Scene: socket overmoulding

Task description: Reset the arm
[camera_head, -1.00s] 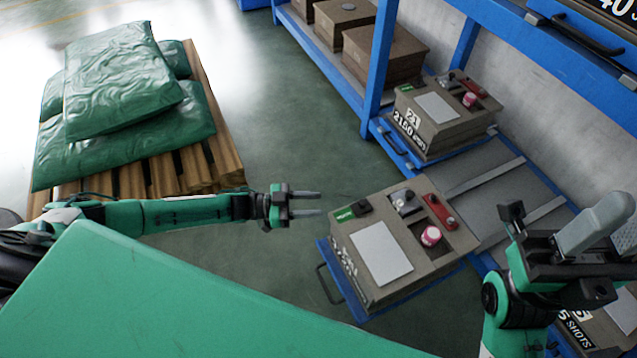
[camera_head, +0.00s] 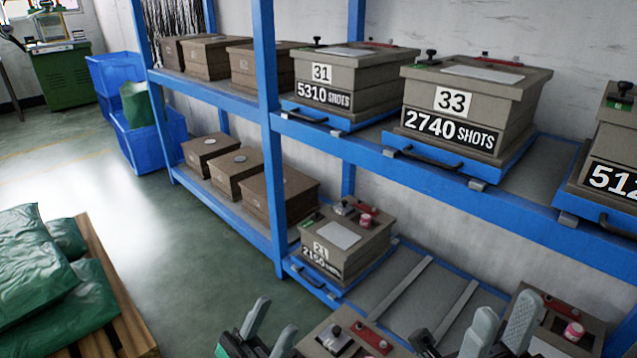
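My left gripper (camera_head: 268,322) shows at the bottom edge, left of centre. Its two grey fingers point up and stand apart with nothing between them. My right gripper (camera_head: 502,328) shows at the bottom edge, right of centre. Its two grey fingers are apart and look empty. A brown mould box (camera_head: 345,333) with a red part on top lies between the grippers, mostly cut off by the lower edge. I cannot tell how close either gripper is to it.
A blue rack (camera_head: 269,130) holds brown mould boxes, including box 21 (camera_head: 345,240), box 31 (camera_head: 350,80) and box 33 (camera_head: 470,100). Another box (camera_head: 560,330) is near my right gripper. Green sacks (camera_head: 40,265) lie on a wooden pallet (camera_head: 120,300) at left. Floor (camera_head: 190,260) between is clear.

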